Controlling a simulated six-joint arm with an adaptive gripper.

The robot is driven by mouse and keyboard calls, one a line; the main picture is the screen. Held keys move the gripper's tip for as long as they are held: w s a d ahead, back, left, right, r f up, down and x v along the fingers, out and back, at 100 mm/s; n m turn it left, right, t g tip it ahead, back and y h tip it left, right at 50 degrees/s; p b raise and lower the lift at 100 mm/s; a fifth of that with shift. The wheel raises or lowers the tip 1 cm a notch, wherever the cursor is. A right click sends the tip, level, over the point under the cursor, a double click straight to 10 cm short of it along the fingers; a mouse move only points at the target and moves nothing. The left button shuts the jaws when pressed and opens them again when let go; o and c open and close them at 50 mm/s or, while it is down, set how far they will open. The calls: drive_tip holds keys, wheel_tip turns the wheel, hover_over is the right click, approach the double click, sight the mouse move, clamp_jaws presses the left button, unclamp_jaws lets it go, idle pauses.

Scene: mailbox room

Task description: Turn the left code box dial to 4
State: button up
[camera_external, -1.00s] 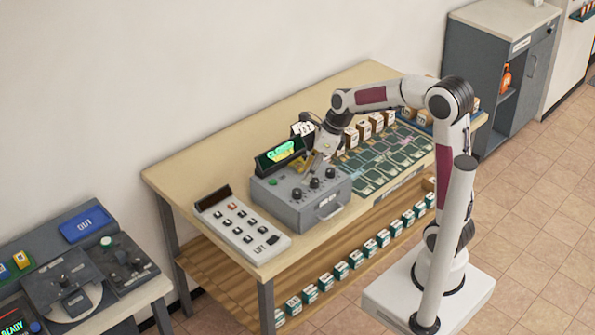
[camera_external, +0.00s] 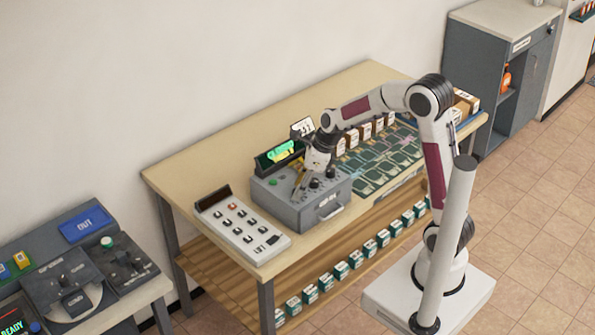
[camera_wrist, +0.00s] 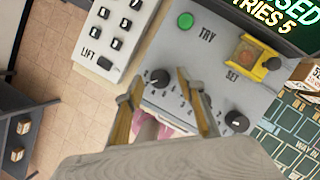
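The code box (camera_external: 282,206) is a grey box with a row of black dials on its sloped top. The left dial (camera_wrist: 160,78), a black knob with a white pointer mark, shows in the wrist view with numbers printed around it. My gripper (camera_wrist: 160,77) is open, with one fingertip on each side of this dial; I cannot tell whether they touch it. In the external view my gripper (camera_external: 298,190) is low over the box and partly hides the left dial. The right dial (camera_wrist: 236,121) is clear of my fingers. The number pointed at is too small to read.
The box also has a green TRY button (camera_wrist: 186,20) and a yellow-framed SET part (camera_wrist: 254,52). A lit display (camera_external: 281,154) stands behind it. A white LIFT keypad (camera_external: 240,228) is to the left, and a green board (camera_external: 385,160) is to the right.

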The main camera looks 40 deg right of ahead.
drive_tip(key=shift+w+a+f, duration=0.1)
drive_tip(key=shift+f, duration=0.25)
drive_tip(key=c, duration=1.1)
drive_tip(key=shift+n+y, duration=0.3)
drive_tip(key=shift+n, duration=0.5)
drive_tip(key=shift+w+n+g+y, duration=0.15)
drive_tip(key=shift+n+g+y, duration=0.25)
drive_tip(key=shift+n, duration=0.6)
drive_tip(key=shift+n+g, duration=0.9)
drive_tip(key=shift+n, duration=1.2)
